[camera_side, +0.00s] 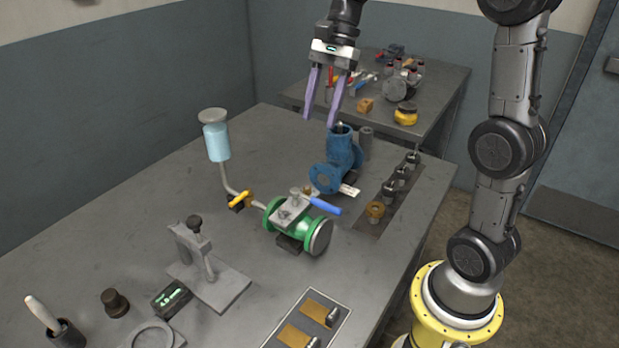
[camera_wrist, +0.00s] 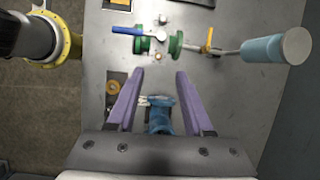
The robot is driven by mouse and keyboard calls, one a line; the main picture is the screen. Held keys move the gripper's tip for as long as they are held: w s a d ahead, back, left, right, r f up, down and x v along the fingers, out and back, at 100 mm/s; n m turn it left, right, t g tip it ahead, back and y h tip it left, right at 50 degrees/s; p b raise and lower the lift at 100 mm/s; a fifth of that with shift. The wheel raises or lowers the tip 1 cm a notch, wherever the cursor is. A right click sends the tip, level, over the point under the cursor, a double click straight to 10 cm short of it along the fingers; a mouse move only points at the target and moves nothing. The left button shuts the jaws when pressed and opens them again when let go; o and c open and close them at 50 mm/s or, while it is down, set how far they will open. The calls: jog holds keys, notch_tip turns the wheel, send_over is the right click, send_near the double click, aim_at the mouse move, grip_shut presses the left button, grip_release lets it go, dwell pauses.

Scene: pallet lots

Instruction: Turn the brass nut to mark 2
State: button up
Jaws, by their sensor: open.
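A brass-coloured nut-like piece (camera_side: 375,211) sits at the near end of a dark strip on the table. It also shows in the wrist view (camera_wrist: 113,87), left of my fingers. A blue valve body (camera_side: 325,180) stands behind and left of it, with a small white tag (camera_side: 349,190) at its base. Markings on the tag are too small to read, and I cannot make out a mark 2. My gripper (camera_side: 319,122) is open and empty above the blue valve. In the wrist view the purple fingers (camera_wrist: 160,71) are apart, with the blue valve (camera_wrist: 159,118) showing between them.
Several dark fittings (camera_side: 401,172) stand along the strip behind the brass piece. A green valve (camera_side: 317,236) with a blue lever stands in front, beside a light-blue cup (camera_side: 216,141) on a pipe. A grey clamp stand (camera_side: 205,250) is nearer. The left back tabletop is clear.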

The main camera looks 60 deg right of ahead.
notch_tip(320, 180, down, 2)
jog(key=d, duration=0.2)
send_near(307, 188)
jog(key=shift+m, duration=0.3)
jog(key=x, duration=0.8)
jog(key=shift+d, duration=0.15)
grip_shut()
